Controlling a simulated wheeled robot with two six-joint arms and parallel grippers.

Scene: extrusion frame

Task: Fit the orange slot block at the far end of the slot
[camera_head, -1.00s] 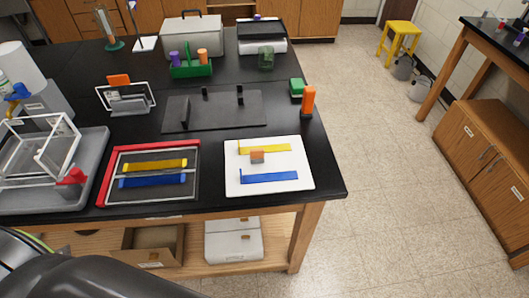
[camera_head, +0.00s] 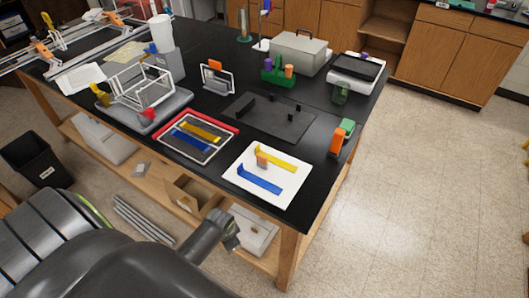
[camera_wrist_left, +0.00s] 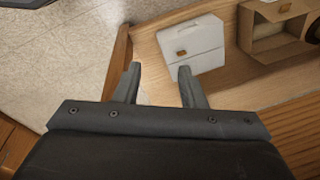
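A small orange block (camera_head: 262,160) sits on the white board (camera_head: 284,194), by the yellow strip (camera_head: 277,158) and above the blue strip (camera_head: 259,180). Orange pieces also show on the metal extrusion frame, one at the left (camera_head: 41,51) and one farther back (camera_head: 112,18); I cannot tell which orange piece is the slot block. The slot is too small to make out. My left gripper (camera_head: 232,238) is low in front of the table edge, away from these pieces. In the left wrist view its fingers (camera_wrist_left: 160,85) are apart with nothing between them. My right gripper is not in view.
A red-edged tray (camera_head: 198,155) lies left of the white board. A dark plate (camera_head: 285,122) with upright pegs lies behind it. An orange upright piece (camera_head: 337,142) stands near the right edge. A white box (camera_wrist_left: 193,44) is on the lower shelf.

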